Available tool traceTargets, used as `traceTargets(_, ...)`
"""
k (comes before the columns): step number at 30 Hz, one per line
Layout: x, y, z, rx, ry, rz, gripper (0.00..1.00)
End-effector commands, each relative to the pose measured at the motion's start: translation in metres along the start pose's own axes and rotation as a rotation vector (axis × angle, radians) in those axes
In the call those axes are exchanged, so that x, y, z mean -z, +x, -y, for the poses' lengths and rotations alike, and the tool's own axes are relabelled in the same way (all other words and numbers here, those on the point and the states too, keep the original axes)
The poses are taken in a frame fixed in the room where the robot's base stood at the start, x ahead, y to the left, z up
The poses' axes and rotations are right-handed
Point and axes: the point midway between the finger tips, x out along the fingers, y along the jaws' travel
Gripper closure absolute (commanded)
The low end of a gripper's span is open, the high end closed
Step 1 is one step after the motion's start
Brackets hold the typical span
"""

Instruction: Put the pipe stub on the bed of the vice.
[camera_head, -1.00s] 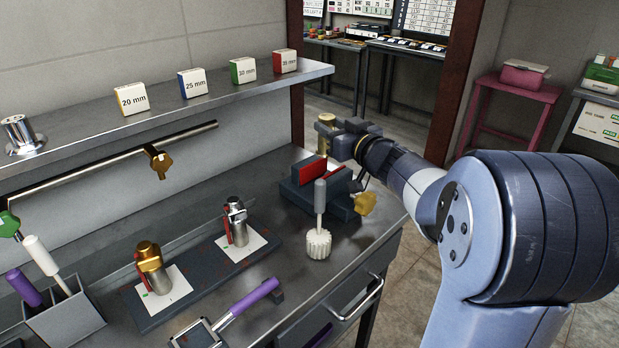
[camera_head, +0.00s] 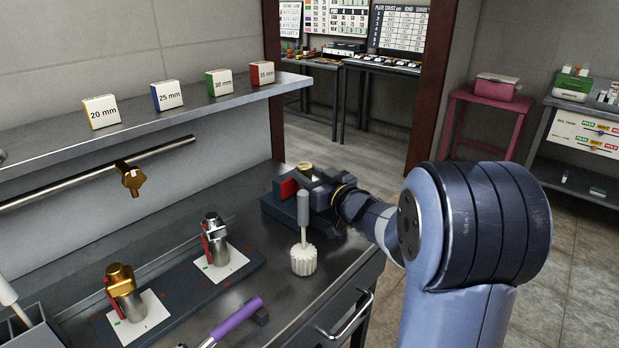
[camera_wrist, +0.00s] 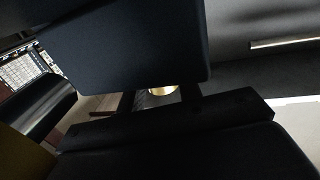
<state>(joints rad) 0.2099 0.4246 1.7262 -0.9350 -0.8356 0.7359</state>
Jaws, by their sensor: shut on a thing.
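My gripper (camera_head: 312,179) is shut on the brass pipe stub (camera_head: 305,167) and sits low over the vice. The stub's top end shows between the fingers. In the wrist view a gold sliver of the stub (camera_wrist: 163,91) shows between dark parts. The vice (camera_head: 272,209) is a dark block with red jaw faces, at the far right end of the bench. My gripper and wrist cover much of it. The stub's lower end and the bed are hidden, so I cannot tell whether they touch.
A white round brush (camera_head: 303,260) with a grey upright handle stands just in front of the vice. Silver (camera_head: 214,240) and brass (camera_head: 125,290) valve fittings stand on white cards to the left. A purple-handled tool (camera_head: 238,320) lies nearby. A shelf (camera_head: 150,122) with size boxes runs above.

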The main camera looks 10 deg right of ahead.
Motion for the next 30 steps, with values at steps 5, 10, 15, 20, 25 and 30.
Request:
traceTargets(5,-0.002,0.0,0.0,0.0,0.0,-0.001,0.97)
traceTargets(10,-0.003,0.0,0.0,0.0,0.0,0.0,0.57)
traceTargets(15,-0.002,0.0,0.0,0.0,0.0,0.0,0.45)
traceTargets(20,-0.002,0.0,0.0,0.0,0.0,0.0,0.45)
traceTargets(25,0.001,-0.004,-0.001,-0.001,-0.001,0.0,0.45)
traceTargets(30,0.002,-0.035,-0.001,-0.004,0.0,0.0,0.45)
